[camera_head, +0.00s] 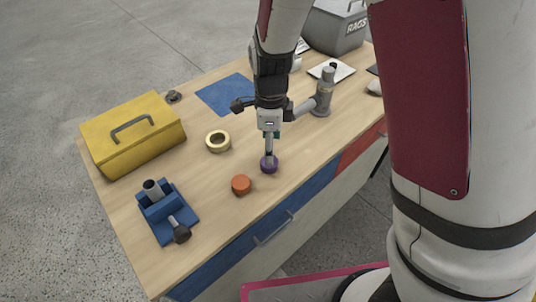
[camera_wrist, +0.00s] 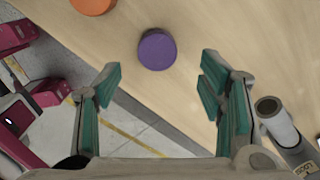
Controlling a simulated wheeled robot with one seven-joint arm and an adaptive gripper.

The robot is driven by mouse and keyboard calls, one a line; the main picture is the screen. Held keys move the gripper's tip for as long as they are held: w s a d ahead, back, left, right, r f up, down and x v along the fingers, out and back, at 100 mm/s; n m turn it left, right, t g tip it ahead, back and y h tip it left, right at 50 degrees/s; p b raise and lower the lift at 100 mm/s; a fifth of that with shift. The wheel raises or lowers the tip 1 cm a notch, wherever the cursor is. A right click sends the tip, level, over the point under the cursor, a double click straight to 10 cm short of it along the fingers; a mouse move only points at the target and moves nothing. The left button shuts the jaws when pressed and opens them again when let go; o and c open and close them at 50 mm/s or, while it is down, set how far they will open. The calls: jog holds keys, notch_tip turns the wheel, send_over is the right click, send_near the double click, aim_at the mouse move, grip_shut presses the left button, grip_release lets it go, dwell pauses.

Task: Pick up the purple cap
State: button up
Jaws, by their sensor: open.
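The purple cap (camera_head: 271,168) is a small round disc lying on the wooden workbench near its front edge, partly covered by a gripper finger in the head view. It shows whole in the wrist view (camera_wrist: 157,49), ahead of the gap between the fingers. My gripper (camera_head: 269,150) points down above the bench, over or very near the cap. In the wrist view my gripper (camera_wrist: 157,88) is open and empty, with its teal-padded fingers wide apart. I cannot tell its exact height above the cap.
An orange cap (camera_head: 241,185) lies left of the purple cap. A cream ring (camera_head: 218,141), a blue vise (camera_head: 165,212) and a yellow toolbox (camera_head: 132,135) are further left. A grey pipe fitting (camera_head: 322,95) stands to the right. The bench (camera_head: 205,205) is bare around the caps.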

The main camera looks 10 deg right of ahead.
aim_at(268, 169)
jog(key=shift+s+f, duration=0.15)
jog(key=shift+f, duration=2.55)
jog(key=c, duration=0.9)
